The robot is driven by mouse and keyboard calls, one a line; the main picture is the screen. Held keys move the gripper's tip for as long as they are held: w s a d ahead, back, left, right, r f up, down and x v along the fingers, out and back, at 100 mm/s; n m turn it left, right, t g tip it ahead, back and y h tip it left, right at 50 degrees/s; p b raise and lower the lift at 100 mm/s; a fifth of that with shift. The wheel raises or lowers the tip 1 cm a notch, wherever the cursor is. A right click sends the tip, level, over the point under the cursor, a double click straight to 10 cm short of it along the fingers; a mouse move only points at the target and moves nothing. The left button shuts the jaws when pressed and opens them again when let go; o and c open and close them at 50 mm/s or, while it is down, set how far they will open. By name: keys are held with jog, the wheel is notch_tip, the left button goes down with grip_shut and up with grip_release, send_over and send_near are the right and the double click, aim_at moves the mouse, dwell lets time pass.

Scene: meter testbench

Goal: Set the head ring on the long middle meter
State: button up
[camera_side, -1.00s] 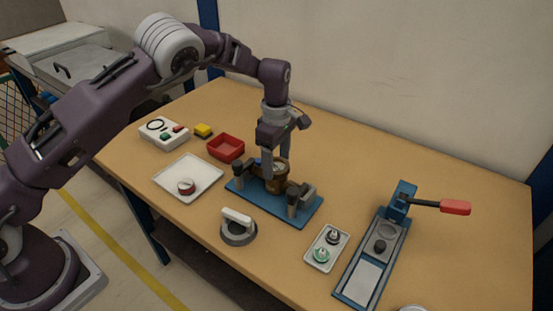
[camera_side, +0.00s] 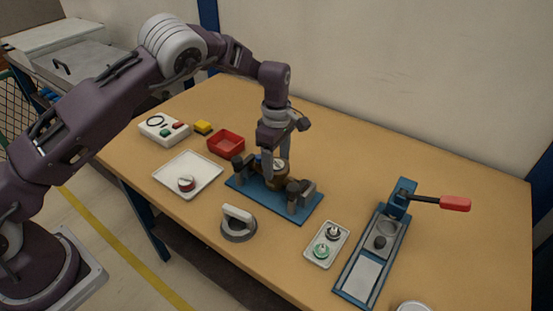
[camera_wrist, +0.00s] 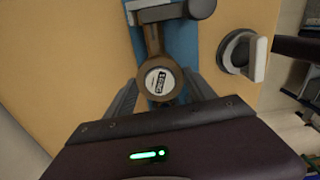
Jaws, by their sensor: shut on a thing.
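The long brass-brown meter (camera_wrist: 152,42) lies in the blue clamp stand (camera_side: 304,209). My gripper (camera_side: 273,165) points down at the head. In the wrist view its fingers stand on both sides of the dial (camera_wrist: 163,93). It is shut on the brown head ring (camera_wrist: 147,69) around the dial. Ring and meter body are alike in colour, so I cannot tell whether the ring is fully seated. The meter's near end is hidden by my gripper in the wrist view.
A white-handled grey tool (camera_side: 238,224) stands in front of the stand. Left are a white tray (camera_side: 204,172) with a red-and-white part (camera_side: 186,184), a red bin (camera_side: 226,144) and a tester box (camera_side: 164,129). Right are a small tray (camera_side: 340,233) and a lever press (camera_side: 372,246).

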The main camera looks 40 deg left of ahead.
jog(key=shift+f, duration=0.2)
jog(key=o, duration=1.7)
jog(key=shift+o, duration=0.2)
jog(key=shift+r, duration=0.15)
jog(key=shift+r, duration=3.4)
